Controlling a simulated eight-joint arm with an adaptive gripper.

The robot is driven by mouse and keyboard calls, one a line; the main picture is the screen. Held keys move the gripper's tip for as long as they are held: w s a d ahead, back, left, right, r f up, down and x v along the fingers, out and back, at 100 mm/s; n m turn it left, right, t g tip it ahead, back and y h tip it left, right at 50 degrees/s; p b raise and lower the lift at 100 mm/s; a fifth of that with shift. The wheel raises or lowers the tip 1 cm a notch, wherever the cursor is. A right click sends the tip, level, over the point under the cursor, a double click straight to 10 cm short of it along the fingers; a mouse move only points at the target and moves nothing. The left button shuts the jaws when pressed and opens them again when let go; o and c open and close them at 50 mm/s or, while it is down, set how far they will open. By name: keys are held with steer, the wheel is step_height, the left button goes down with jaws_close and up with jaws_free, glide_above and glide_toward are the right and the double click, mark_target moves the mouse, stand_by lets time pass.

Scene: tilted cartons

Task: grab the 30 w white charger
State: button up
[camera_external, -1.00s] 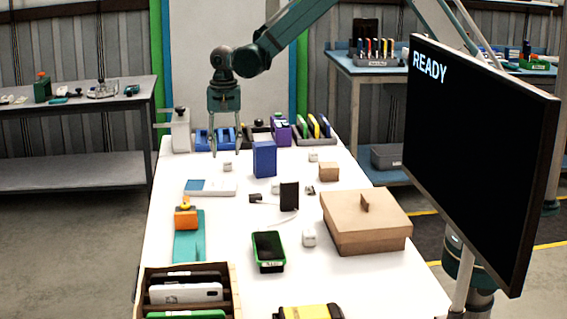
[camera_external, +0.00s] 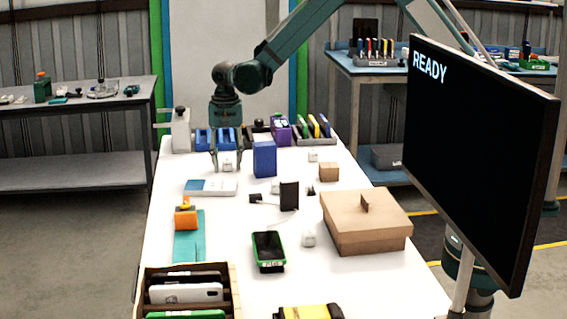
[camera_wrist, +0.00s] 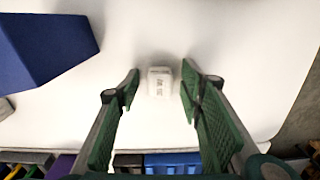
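A small white charger (camera_wrist: 160,85) with grey print on its face stands on the white table, in the middle of the wrist view. The print is too small to read surely. My gripper (camera_wrist: 161,71) is open, with one green finger on each side of the charger and a gap on both sides. In the external view my gripper (camera_external: 227,170) is low at the far left part of the table, with the charger (camera_external: 228,163) showing between its fingers. Other small white chargers stand at the far right (camera_external: 313,156), mid-table (camera_external: 277,186) and nearer the front (camera_external: 309,239).
A blue box (camera_external: 264,159) stands just right of my gripper and shows in the wrist view (camera_wrist: 45,45). Blue holders (camera_external: 203,140) are behind it. A white and blue flat box (camera_external: 210,187) lies in front. A cardboard box (camera_external: 366,221) is at right.

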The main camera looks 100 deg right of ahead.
mark_target(227, 159)
stand_by(0.5)
steer(key=c, duration=1)
steer(key=shift+r, duration=0.1)
steer(key=shift+r, duration=4.95)
